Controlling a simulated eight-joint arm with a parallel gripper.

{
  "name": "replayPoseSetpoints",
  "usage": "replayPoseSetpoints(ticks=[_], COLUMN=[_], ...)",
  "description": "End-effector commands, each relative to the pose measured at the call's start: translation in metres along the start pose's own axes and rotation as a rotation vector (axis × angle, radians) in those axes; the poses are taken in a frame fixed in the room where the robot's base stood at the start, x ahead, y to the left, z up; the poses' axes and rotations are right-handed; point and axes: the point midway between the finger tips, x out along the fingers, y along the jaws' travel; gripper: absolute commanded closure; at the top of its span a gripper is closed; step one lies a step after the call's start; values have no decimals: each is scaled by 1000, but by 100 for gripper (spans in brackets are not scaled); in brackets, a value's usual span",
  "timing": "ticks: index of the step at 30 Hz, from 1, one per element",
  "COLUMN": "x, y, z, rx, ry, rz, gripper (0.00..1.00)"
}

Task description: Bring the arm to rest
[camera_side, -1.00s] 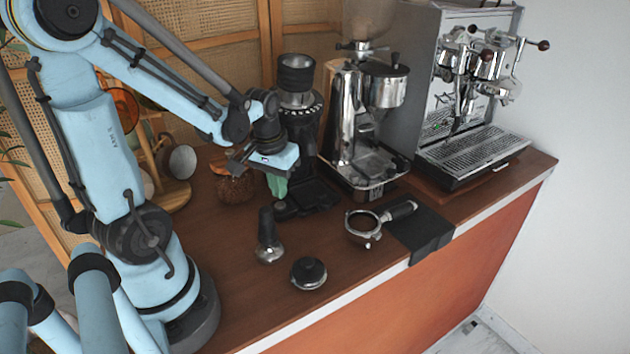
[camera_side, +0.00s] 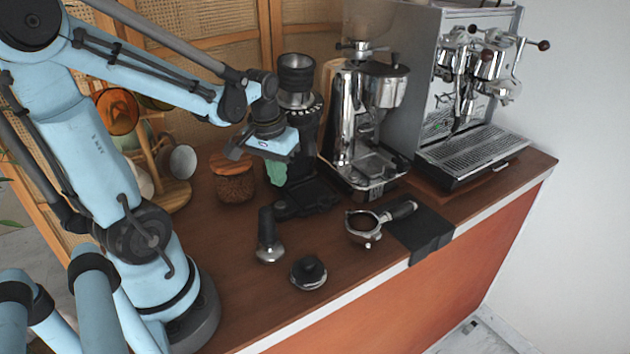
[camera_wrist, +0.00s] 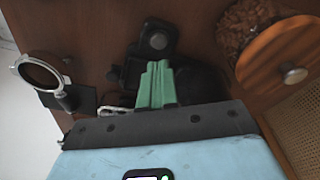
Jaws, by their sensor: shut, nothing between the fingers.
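My gripper (camera_side: 277,172) is in the air above the cart top, in front of the black grinder (camera_side: 299,135). Its green fingers are together with nothing between them and point down. In the wrist view the shut green fingers of my gripper (camera_wrist: 156,84) are over the dark base of the black grinder (camera_wrist: 205,83). No object is held.
A lidded jar (camera_side: 235,184) stands just left of my gripper. A tamper (camera_side: 267,238), a round black tool (camera_side: 308,272) and a portafilter (camera_side: 362,228) on a black mat (camera_side: 425,236) lie in front. A chrome grinder (camera_side: 345,120) and espresso machine (camera_side: 410,70) stand right.

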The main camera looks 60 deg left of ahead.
Motion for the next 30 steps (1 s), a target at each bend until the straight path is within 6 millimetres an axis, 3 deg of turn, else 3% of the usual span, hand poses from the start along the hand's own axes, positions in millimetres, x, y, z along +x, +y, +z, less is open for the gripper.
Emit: replayPoseSetpoints(ticks=[5, 12, 18, 30], x=[-10, -39, -56, -62], y=[20, 80, 115, 127], z=[3, 20, 37, 44], rx=[75, 302, 441, 490], ry=[62, 269, 406, 460], rz=[17, 97, 169, 199], gripper=[100, 100, 100, 100])
